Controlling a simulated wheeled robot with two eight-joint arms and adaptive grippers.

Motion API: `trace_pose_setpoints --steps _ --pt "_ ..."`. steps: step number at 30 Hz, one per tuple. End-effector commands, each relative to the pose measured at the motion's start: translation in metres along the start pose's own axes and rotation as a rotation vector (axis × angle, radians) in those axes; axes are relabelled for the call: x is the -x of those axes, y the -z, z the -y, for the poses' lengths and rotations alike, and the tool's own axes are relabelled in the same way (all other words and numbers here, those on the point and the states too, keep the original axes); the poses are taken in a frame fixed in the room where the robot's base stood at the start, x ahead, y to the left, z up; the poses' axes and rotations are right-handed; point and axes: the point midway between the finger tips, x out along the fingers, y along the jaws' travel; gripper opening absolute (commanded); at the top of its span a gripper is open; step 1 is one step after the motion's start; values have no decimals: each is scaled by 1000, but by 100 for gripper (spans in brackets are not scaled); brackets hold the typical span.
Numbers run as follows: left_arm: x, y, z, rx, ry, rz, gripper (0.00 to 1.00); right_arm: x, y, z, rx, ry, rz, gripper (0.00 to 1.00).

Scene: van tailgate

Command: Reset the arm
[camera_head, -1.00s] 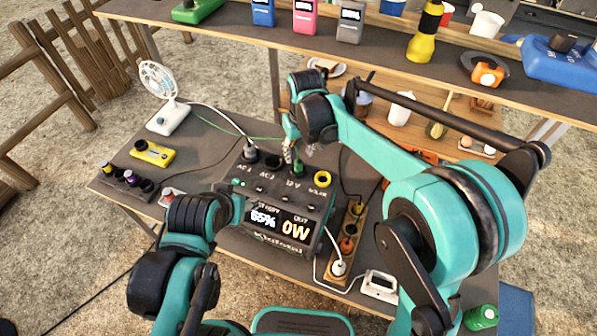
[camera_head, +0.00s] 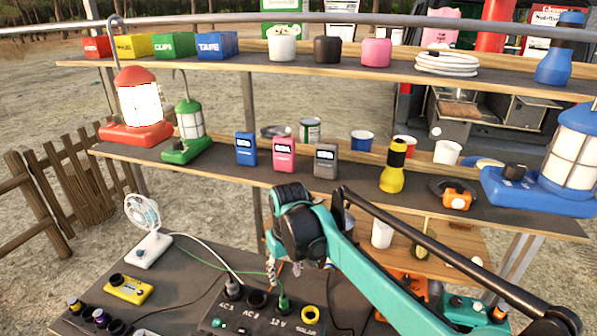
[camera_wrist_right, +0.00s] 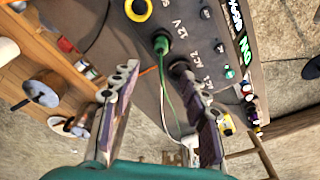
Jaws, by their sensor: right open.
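My right arm reaches in from the right in the head view. Its gripper (camera_head: 298,266) hangs over the lower table, above the black power station (camera_head: 246,322). In the wrist view the right gripper (camera_wrist_right: 150,76) has its two fingers apart with nothing held between them. The green plug (camera_wrist_right: 161,44) sits in a socket of the power station (camera_wrist_right: 190,22), beyond the fingertips. The green plug (camera_head: 283,304) also shows in the head view with its green cable. My left arm and gripper are out of view.
A fan (camera_head: 147,235) and a yellow device (camera_head: 130,288) stand on the lower table. The shelf above holds lanterns (camera_head: 137,105), small meters (camera_head: 284,155) and a yellow flashlight (camera_head: 394,170). A white cup (camera_head: 382,234) stands on a wooden shelf behind my right arm.

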Motion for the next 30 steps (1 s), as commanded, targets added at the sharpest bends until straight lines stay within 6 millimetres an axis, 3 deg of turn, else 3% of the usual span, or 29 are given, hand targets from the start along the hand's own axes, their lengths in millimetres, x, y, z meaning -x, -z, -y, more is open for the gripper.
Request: trace_pose_setpoints --steps 5,11,18,21,25,30 --pt "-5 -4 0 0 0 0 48 12 -35 -27 -65 -15 -59 45" --pt "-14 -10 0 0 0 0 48 21 -116 -69 -201 -56 -194 45" --pt "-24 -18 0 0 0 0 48 1 -214 -98 -359 -122 -358 45" --pt "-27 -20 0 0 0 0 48 -13 -245 -104 -409 -149 -413 45" --pt "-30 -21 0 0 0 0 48 -28 -271 -108 -453 -173 -461 45" --pt "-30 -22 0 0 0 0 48 -35 -282 -109 -473 -185 -485 45"
